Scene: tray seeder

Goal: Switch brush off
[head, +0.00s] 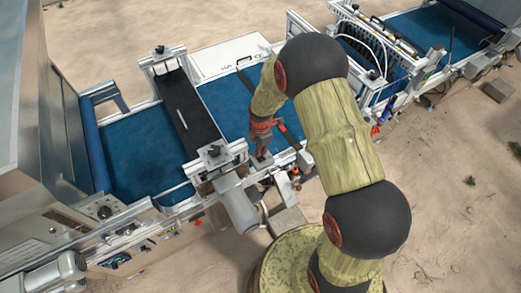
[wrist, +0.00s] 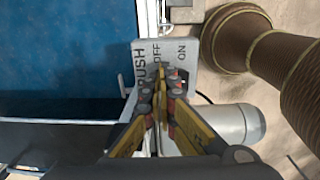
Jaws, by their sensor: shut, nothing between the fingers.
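The brush switch box is a grey panel (wrist: 190,54) marked "BRUSH", "OFF" and "ON" in the wrist view. My gripper (wrist: 160,84) is shut and empty, with its fingertips over the lower part of this panel. The fingertips largely hide the switch, so I cannot tell its position or whether they touch it. In the head view my gripper (head: 261,155) points down at the small box on the near rail of the seeder. The black brush unit (head: 188,112) spans the blue belt to the left of it.
A grey motor cylinder (head: 238,205) sits just below and left of the gripper; it also shows in the wrist view (wrist: 236,124). The blue belt (head: 135,150) runs along the line. A seeding unit with white hoses (head: 375,50) stands to the right. Sandy floor lies in front.

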